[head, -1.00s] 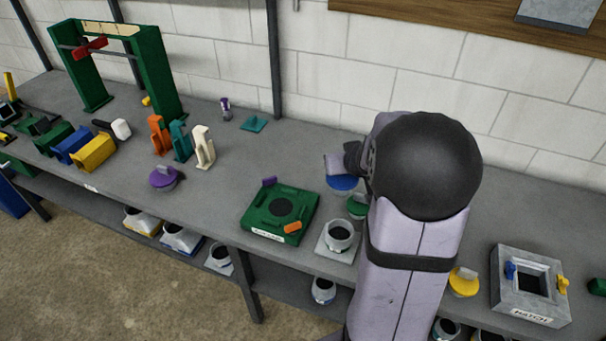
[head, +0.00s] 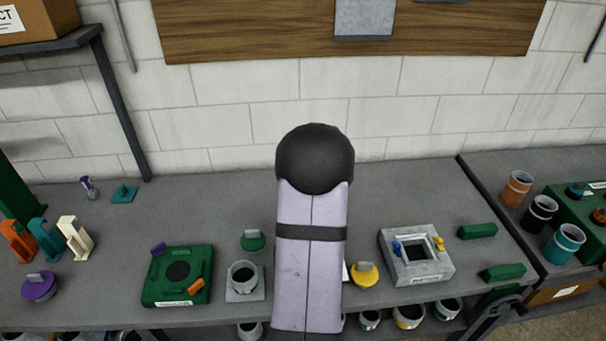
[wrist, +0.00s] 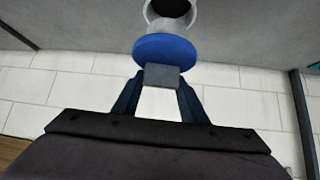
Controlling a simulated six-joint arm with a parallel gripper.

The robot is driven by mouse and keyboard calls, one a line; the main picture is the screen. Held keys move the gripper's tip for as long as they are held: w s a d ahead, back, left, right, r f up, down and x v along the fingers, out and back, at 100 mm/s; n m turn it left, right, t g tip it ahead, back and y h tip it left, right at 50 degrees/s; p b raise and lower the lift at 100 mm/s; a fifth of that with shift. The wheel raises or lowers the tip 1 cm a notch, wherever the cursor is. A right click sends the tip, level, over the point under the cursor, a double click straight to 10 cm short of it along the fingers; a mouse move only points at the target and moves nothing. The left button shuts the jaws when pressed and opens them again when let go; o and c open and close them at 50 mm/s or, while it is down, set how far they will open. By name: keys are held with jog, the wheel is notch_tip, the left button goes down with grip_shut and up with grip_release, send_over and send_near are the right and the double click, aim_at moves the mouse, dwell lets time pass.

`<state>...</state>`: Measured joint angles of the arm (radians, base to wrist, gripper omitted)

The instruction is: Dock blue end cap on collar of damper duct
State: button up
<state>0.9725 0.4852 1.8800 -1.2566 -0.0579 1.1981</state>
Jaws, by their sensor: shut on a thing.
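In the wrist view my gripper (wrist: 157,84) is shut on the grey tab of the blue end cap (wrist: 165,48). A pale round collar (wrist: 192,18) with a dark opening shows just beyond the cap, above it in the picture. The cap overlaps its edge there; I cannot tell whether they touch. In the head view my arm hides the gripper, the cap and whatever lies behind it. A pale open collar on a square base (head: 242,282) stands left of my arm; I cannot tell whether it is the same collar.
A green block with a round dark opening (head: 158,288) and a green cap (head: 252,241) are left of my arm. A yellow cap (head: 364,275) and a grey square-opening block (head: 436,274) are close on the right. The bench behind is mostly clear.

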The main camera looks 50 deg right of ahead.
jog(key=shift+f, duration=0.1)
notch_tip(320, 180, down, 6)
jog(key=b, duration=0.6)
jog(key=shift+w+r, duration=0.1)
jog(key=shift+r, duration=0.1)
jog(key=shift+f+b, duration=0.55)
jog(key=shift+f, duration=0.1)
dwell(1.7)
jog(key=o, duration=0.8)
jog(key=shift+a+r, duration=0.1)
jog(key=p+v, duration=0.4)
jog(key=v, duration=0.7)
jog(key=shift+p, duration=0.3)
dwell(0.4)
